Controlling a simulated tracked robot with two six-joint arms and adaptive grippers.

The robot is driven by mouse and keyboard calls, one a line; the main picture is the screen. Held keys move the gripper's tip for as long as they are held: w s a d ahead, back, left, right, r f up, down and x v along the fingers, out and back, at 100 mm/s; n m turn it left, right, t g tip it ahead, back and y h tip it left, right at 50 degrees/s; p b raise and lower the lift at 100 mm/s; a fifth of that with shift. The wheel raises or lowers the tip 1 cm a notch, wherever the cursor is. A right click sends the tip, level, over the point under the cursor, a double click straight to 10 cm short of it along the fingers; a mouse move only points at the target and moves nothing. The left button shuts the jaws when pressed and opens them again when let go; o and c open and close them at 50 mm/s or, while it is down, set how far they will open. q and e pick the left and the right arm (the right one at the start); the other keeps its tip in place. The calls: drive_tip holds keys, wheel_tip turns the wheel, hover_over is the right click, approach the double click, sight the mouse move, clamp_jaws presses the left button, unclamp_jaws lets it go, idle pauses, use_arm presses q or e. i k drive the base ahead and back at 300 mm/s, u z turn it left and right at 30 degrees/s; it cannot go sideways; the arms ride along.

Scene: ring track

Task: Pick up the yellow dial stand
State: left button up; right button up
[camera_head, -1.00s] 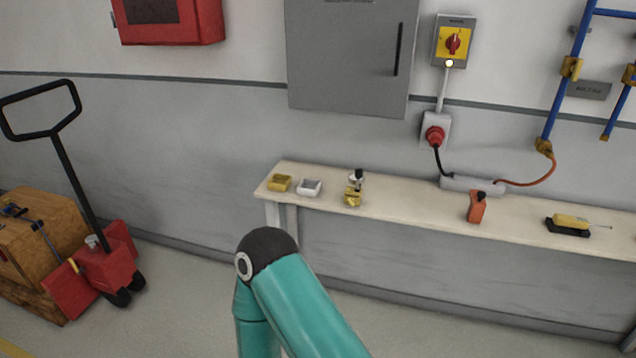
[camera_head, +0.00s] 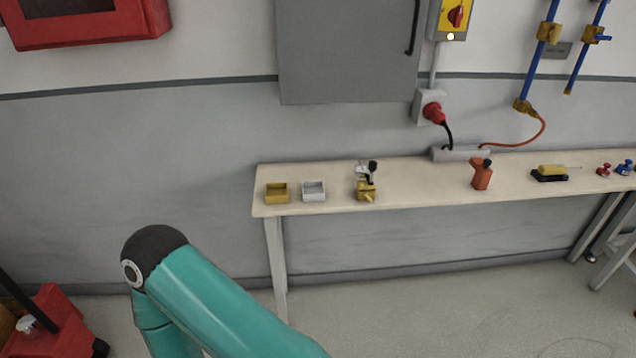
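The yellow dial stand (camera_head: 366,190) appears to be the small yellow piece with a dark and pale upper part on the narrow bench (camera_head: 420,195). It stands upright, right of a white tray (camera_head: 314,191) and a yellow tray (camera_head: 277,193). Its fine details are too small to tell. A teal link of my arm with a dark round joint fills the lower left, in front of the bench and apart from the stand. Neither of my grippers is in view.
An orange tool (camera_head: 481,176) and a yellow tool on a black holder (camera_head: 550,173) lie farther right on the bench. A grey cabinet (camera_head: 345,50) and a red socket hang above. A red pallet truck (camera_head: 55,325) is at lower left. Floor right of my arm is clear.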

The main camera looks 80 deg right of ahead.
sight(360, 170)
drive_tip(key=u, duration=0.05)
drive_tip(key=i, duration=0.7)
drive_tip(key=z, duration=3.2)
drive_tip(key=k, duration=0.5)
drive_tip(key=z, duration=0.35)
drive_tip(key=i, duration=1.65)
drive_tip(key=u, duration=0.4)
